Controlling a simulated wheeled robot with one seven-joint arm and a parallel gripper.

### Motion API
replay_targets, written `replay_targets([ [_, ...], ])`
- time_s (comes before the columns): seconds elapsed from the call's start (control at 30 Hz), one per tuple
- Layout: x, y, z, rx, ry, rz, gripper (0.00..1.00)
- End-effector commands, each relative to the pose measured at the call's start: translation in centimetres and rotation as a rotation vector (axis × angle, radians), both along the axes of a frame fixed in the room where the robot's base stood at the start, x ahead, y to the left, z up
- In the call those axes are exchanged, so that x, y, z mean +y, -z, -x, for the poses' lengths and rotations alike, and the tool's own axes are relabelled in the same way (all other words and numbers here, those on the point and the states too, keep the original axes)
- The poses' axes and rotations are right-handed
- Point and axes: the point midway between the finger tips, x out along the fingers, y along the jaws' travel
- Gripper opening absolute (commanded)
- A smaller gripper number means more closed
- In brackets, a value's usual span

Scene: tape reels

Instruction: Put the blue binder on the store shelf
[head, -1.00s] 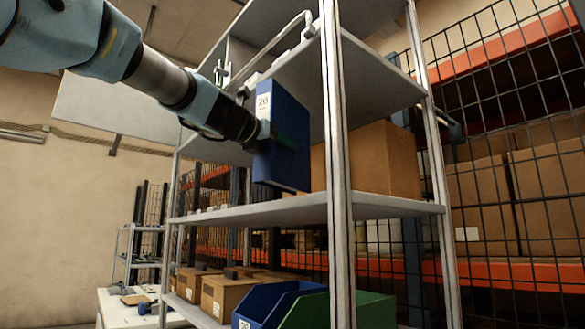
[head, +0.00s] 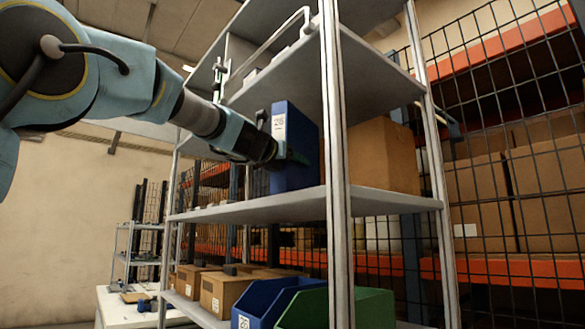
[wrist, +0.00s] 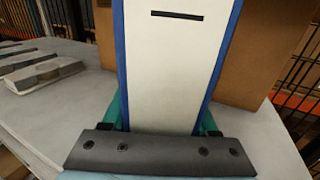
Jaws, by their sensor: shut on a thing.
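The blue binder (head: 303,143) stands upright at the middle level of the grey metal shelf (head: 256,211), with its white label facing my arm. Its lower edge looks at or just above the shelf board; I cannot tell if it touches. My gripper (head: 284,158) is shut on the lower part of the binder. In the wrist view the binder's white spine (wrist: 172,70) rises between the green fingers, with blue edges on both sides. The binder's bottom is hidden behind the gripper there.
A cardboard box (head: 385,158) stands on the same board to the right, behind a shelf post (head: 337,120). Small grey items (wrist: 42,75) lie to the left. Blue (head: 262,296) and green bins (head: 375,308) and cartons sit on the level below. Another board is overhead.

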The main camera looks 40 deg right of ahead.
Motion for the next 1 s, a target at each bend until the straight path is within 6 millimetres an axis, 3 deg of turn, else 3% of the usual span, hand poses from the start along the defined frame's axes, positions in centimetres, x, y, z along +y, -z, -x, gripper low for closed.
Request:
replay_targets([
  [0.03,0.0,0.0,0.0,0.0,0.0,-0.001,0.0],
  [0.07,-0.1,0.2,0.0,0.002,0.001,-0.003,0.63],
  [0.3,-0.1,0.1,0.0,0.001,0.001,-0.003,0.9],
  [0.67,0.7,0.2,0.2,0.001,0.0,-0.002,0.9],
  [1.0,6.9,0.2,2.3,-0.001,-0.002,0.0,0.9],
])
